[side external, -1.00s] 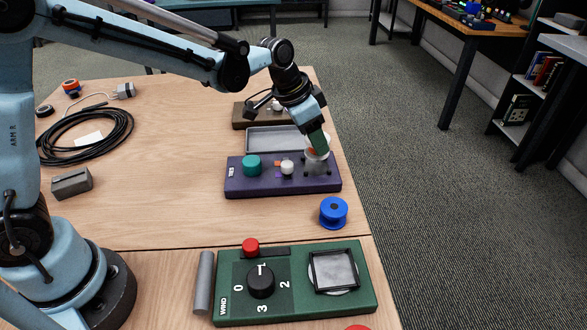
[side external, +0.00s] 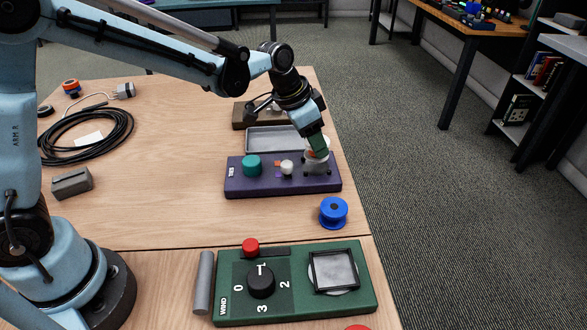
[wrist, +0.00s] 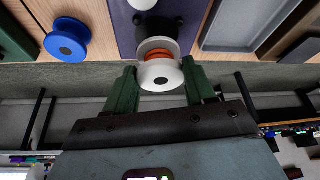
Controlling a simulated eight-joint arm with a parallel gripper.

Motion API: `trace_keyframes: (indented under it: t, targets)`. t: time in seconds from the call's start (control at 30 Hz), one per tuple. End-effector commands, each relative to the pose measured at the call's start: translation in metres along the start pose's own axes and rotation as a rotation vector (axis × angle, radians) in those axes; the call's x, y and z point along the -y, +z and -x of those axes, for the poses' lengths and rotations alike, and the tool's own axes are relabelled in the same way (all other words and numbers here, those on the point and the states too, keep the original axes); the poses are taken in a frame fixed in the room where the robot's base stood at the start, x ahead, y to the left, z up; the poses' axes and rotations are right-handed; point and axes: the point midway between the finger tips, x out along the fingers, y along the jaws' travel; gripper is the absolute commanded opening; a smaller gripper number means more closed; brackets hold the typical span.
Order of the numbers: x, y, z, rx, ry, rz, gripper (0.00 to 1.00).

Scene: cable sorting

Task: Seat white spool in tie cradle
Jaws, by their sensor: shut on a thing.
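The white spool (wrist: 160,76) has an orange winding around its middle and a dark centre hole. My gripper (side external: 317,147) is shut on it, with one green finger on each side in the wrist view. In the side view the spool (side external: 316,166) is at the right end of the purple board (side external: 235,186). The dark cradle (wrist: 160,26) on that board lies just beyond the spool in the wrist view. Small dark posts show around the spool's base in the side view. I cannot tell whether the spool rests fully in the cradle.
A teal knob (side external: 251,165) and a white knob (side external: 287,167) stand on the purple board. A grey tray (side external: 270,132) lies behind it. A blue spool (side external: 333,212) stands in front, near the table edge. The green control box (side external: 225,316) is nearer.

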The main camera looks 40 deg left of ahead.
Motion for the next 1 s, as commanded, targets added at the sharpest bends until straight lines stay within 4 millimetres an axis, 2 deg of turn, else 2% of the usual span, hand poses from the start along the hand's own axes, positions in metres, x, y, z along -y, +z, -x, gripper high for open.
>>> trace_keyframes:
  t: [0.6, 1.0]
  targets:
    - [0.000, 0.006, -0.015, 0.000, 0.000, 0.000, 0.20]
    - [0.000, 0.006, -0.015, 0.000, 0.000, 0.000, 0.20]
